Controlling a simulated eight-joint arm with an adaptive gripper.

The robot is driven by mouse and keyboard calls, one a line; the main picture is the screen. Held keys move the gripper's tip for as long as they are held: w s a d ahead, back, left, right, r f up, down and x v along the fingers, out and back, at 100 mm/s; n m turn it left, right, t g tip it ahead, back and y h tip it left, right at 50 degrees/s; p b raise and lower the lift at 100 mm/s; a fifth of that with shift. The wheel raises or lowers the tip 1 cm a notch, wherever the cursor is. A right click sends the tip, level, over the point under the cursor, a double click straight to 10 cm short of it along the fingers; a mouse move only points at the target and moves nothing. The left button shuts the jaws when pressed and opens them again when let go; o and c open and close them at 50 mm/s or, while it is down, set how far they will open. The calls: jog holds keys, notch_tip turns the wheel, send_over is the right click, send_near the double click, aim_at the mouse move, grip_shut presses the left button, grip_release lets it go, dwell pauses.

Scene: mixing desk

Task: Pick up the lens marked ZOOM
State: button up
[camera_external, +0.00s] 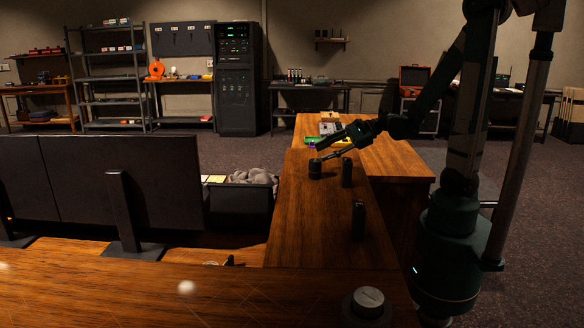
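Several dark cylinders that look like lenses stand on the wooden desk (306,232); no ZOOM marking is readable on any of them. A short one (315,169) stands near the desk's left edge. A taller one (347,172) stands just right of it, and another (358,219) is nearer the camera. A wide dark cylinder with a silver top (368,303) is at the front. My gripper (320,152) reaches in from the right, tilted down to the left. Its fingers look apart and empty, with the tips just above the short cylinder. Contact cannot be told.
Small yellow, green and purple items (338,141) and a grey device (328,127) lie at the desk's far end, behind my gripper. Dark monitors (120,183) stand left. A dark bin with grey cloth (241,200) is beside the desk. The desk's middle is mostly clear.

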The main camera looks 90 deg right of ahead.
aim_at(313, 164)
jog(key=shift+s+a+f+m, duration=0.2)
jog(key=shift+a+m, duration=0.05)
jog(key=shift+m, duration=0.05)
jog(key=shift+s+a+r+m+y+b, duration=0.15)
jog(key=shift+a+m+y, duration=0.4)
jog(key=shift+a, duration=0.65)
jog(key=shift+s+a+r+m+y+b, duration=0.15)
jog(key=shift+a+m+y, duration=0.4)
jog(key=shift+a, duration=0.7)
jog(key=shift+s+a+m+y+b, duration=0.15)
jog(key=shift+a+m+y, duration=0.4)
jog(key=shift+a, duration=0.65)
jog(key=shift+w, duration=0.15)
jog(key=shift+b+x, duration=0.65)
jog(key=shift+x, duration=2.6)
jog(key=shift+w, duration=0.15)
jog(key=shift+b+x, duration=0.75)
jog(key=shift+x, duration=1.7)
jog(key=shift+w+d, duration=0.1)
grip_shut()
